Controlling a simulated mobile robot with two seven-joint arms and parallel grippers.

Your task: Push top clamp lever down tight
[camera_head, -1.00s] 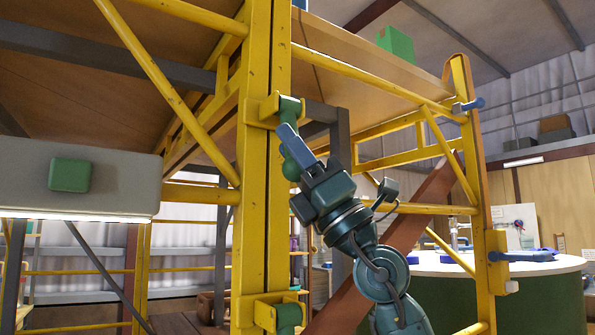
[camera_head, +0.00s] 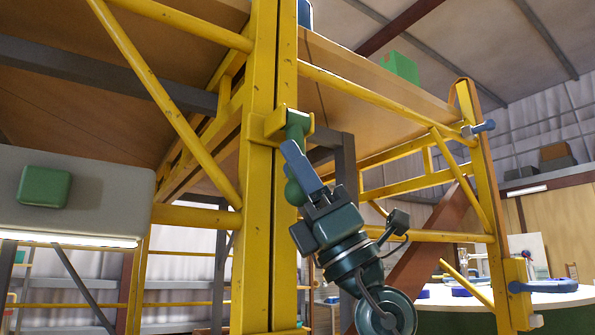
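The upper clamp (camera_head: 276,124) is a yellow bracket on the near yellow post. Its green lever (camera_head: 297,122) hangs down along the post and ends in a round green knob (camera_head: 294,192). My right gripper (camera_head: 299,166) reaches up from the lower right, with a flat blue finger crossing in front of the lever between bracket and knob. The finger looks close to or touching the lever; contact is not clear. The other finger is hidden, so its opening cannot be judged. My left gripper is not in view.
A brown slanted beam stands behind my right arm. A green box (camera_head: 402,67) sits on the platform above. A grey panel with a green block (camera_head: 44,187) is at left.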

